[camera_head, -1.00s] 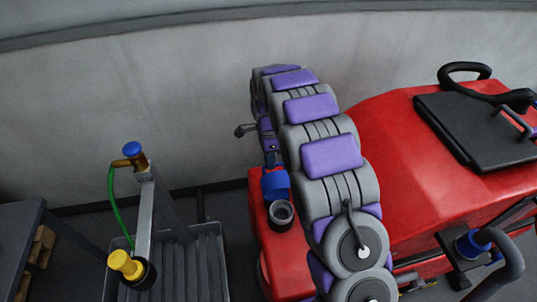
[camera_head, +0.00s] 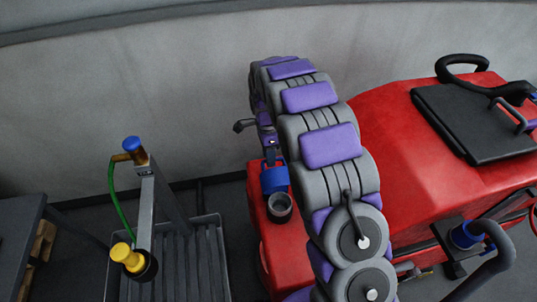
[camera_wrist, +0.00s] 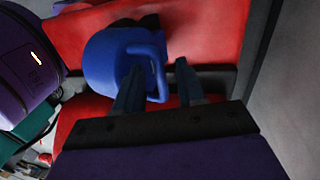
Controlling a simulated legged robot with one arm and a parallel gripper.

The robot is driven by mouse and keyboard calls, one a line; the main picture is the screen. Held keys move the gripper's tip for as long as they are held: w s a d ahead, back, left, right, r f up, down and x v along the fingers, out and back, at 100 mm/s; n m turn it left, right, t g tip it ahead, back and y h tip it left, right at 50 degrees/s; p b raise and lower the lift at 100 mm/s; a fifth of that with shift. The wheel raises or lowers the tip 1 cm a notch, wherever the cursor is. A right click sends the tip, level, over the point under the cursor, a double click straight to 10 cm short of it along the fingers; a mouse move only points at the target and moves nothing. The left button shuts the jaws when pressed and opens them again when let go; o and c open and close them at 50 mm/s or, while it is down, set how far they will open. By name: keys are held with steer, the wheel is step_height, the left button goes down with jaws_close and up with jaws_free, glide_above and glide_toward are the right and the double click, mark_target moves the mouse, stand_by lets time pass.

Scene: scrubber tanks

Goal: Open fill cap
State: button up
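The blue fill cap (camera_head: 274,179) stands tipped up beside the grey fill neck (camera_head: 280,207) on the red scrubber tank. The neck's dark opening shows uncovered. In the wrist view the cap (camera_wrist: 100,62) is a round blue lid with a loop handle. My gripper (camera_head: 271,152) is just above the cap in the head view, small and partly hidden by my arm. In the wrist view my gripper (camera_wrist: 160,68) has its two dark fingers apart, with the end of the loop handle between them. I cannot tell whether a finger touches the cap.
The red scrubber (camera_head: 390,130) has a black lid (camera_head: 470,120) at right. A grey wall (camera_head: 150,90) stands close behind. At left are a stand with a blue-topped tap (camera_head: 131,144), a green hose (camera_head: 113,190), a yellow cap (camera_head: 122,253) and a ribbed grey tray (camera_head: 210,260).

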steer(key=w+r+p, duration=0.3)
steer(key=r, duration=1.4)
steer(key=shift+w+a, duration=0.15)
steer(key=shift+a, duration=0.25)
steer(key=shift+d, duration=0.1)
steer(key=s+d+r+n, duration=0.3)
steer(key=s+d+r, duration=0.15)
steer(key=s, duration=0.45)
steer(key=s+d+r+n, duration=0.3)
steer(key=s+d+n, duration=0.15)
steer(key=s, duration=0.45)
steer(key=s+d+f+n, duration=0.2)
steer(key=s+n, duration=0.2)
steer(key=s, duration=0.8)
steer(key=s+d+f+n, duration=0.2)
steer(key=s+n, duration=0.2)
steer(key=s, duration=0.8)
steer(key=shift+s+d, duration=0.2)
steer(key=shift+s, duration=0.1)
